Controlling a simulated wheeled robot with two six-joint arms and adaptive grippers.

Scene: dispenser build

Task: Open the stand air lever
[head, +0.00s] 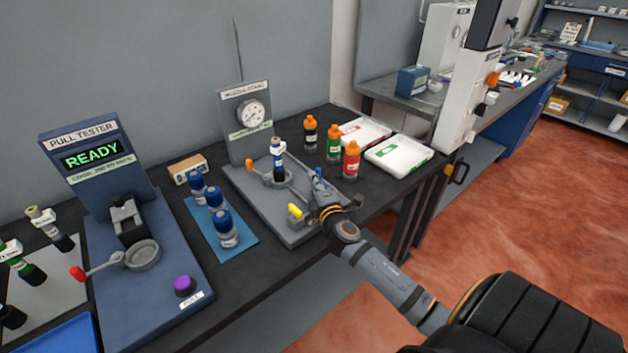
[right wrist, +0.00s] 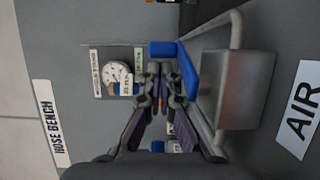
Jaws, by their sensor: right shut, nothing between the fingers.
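The air lever (right wrist: 187,70) shows in the right wrist view as a blue handle beside a grey box (right wrist: 240,90), near a sign reading AIR (right wrist: 303,118). My right gripper (right wrist: 160,72) is shut and empty, its fingertips close to the left side of the blue handle; I cannot tell whether they touch. In the head view my right gripper (head: 322,188) is at the stand's right edge. My left gripper is not in view.
A yellow knob (head: 295,210) sits on the stand's front right. Blue-capped bottles stand on a blue mat (head: 247,246) to its left. The pull tester (head: 100,165) is at left.

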